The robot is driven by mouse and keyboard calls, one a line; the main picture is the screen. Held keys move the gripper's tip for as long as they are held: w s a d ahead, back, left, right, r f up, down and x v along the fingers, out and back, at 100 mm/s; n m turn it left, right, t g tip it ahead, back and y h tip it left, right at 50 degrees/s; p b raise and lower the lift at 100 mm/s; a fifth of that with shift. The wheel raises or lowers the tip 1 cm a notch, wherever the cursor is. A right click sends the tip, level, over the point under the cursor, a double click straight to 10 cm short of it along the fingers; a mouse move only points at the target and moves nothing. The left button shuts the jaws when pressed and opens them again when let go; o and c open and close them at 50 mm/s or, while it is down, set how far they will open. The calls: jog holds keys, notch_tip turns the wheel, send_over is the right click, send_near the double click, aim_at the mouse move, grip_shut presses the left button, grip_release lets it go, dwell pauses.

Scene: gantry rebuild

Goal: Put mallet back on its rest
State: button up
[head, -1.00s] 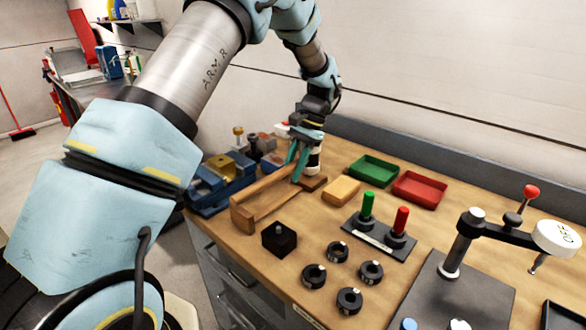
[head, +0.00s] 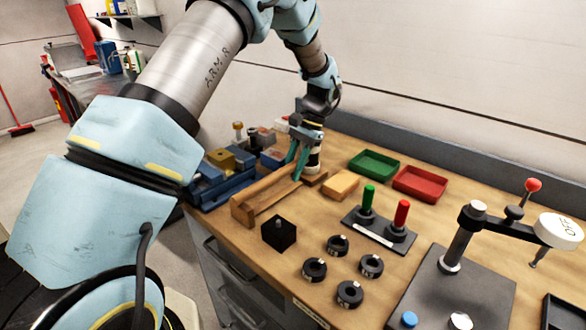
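The mallet has a black-and-white head (head: 314,160) beside my gripper. Its wooden handle (head: 268,184) runs from there toward the lower left. My gripper (head: 295,172) has its teal fingers pointing down at the handle near the head. The fingers hide part of the handle, and the gap between them is too small to judge. The wooden rest (head: 242,212) lies below the handle, with its near end block in plain view. Its far end shows under the head. I cannot tell whether the handle touches the rest.
A blue vise (head: 208,190) stands left of the rest. A yellow-tan block (head: 341,184), green tray (head: 374,168) and red tray (head: 420,184) lie to the right. A black block (head: 278,234) and several black rings (head: 314,269) lie in front.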

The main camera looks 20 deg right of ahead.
jog(key=o, duration=0.5)
jog(key=shift+o, duration=0.2)
jog(key=b+v, duration=0.3)
jog(key=v, duration=0.8)
jog(key=shift+a+f, duration=0.1)
